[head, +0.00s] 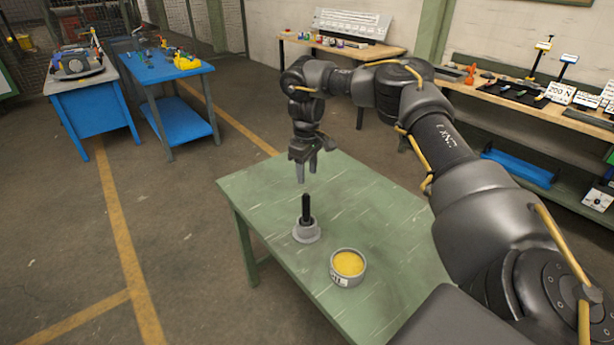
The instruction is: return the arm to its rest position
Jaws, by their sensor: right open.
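My right gripper (306,172) hangs from the right arm, which comes in from the right side. Its fingers point down, and it is open and empty. A black upright rod-like tool (306,208) stands in a grey round holder (306,233) on the green table (385,225), below the gripper and apart from the fingertips. A round tin (347,268) with yellow contents stands nearer to me on the same table. My left gripper is not in view.
Two blue workbenches (172,66) with tools stand at the back left. A wooden bench (345,47) stands by the wall, and a wooden shelf bench (500,98) with several items is at the right. The floor left of the green table is clear.

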